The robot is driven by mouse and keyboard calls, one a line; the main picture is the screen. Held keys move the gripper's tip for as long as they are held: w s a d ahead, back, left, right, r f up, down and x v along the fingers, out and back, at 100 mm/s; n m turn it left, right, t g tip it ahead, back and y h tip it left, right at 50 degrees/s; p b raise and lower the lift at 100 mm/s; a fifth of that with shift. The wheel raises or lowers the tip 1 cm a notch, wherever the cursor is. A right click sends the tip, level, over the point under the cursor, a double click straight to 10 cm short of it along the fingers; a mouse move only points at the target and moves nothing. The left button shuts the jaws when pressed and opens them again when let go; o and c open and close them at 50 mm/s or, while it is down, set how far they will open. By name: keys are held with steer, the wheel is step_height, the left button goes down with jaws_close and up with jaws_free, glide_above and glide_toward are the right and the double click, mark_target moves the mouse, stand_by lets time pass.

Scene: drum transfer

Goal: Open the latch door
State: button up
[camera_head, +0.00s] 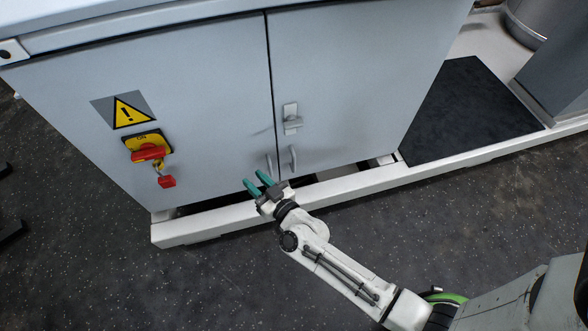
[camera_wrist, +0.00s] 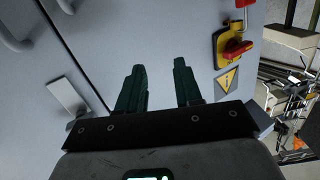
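The grey cabinet has a left door (camera_head: 205,75) and a right door (camera_head: 350,75) that meet at a vertical seam, both closed. A pale latch (camera_head: 291,118) sits on the right door beside the seam. In the wrist view the latch plate (camera_wrist: 66,97) is at the left, its lower end close to my gripper's dark body. Two curved handles, a left one (camera_head: 269,163) and a right one (camera_head: 293,158), flank the seam below the latch. My gripper (camera_head: 255,179) is open and empty, low in front of the left door. Its green fingers (camera_wrist: 160,67) stand apart in the wrist view.
A yellow-and-red switch (camera_head: 148,148) with a red padlock (camera_head: 167,181) and a warning sign (camera_head: 128,112) are on the left door. A white base rail (camera_head: 205,226) runs below the cabinet. A black mat (camera_head: 465,112) lies at the right. The speckled floor in front is clear.

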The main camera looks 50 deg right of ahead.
steer(key=s+d+f+m+h+b, duration=0.2)
steer(key=d+f+m+h+b, duration=0.1)
steer(key=d+f+h, duration=0.25)
steer(key=m+g+h+b, duration=0.3)
steer(key=m+g+h, duration=0.1)
steer(key=h, duration=0.2)
glide_toward(294, 163)
steer(key=shift+n+y, duration=0.3)
steer(key=shift+y, duration=0.05)
steer(key=b+x, duration=0.1)
steer(key=x, duration=0.2)
steer(key=b+x, duration=0.1)
steer(key=x, duration=0.3)
steer(key=b+x, duration=0.1)
steer(key=x, duration=0.2)
steer(key=shift+w+d+r, duration=0.15)
steer(key=shift+d+r, duration=0.2)
jaws_close()
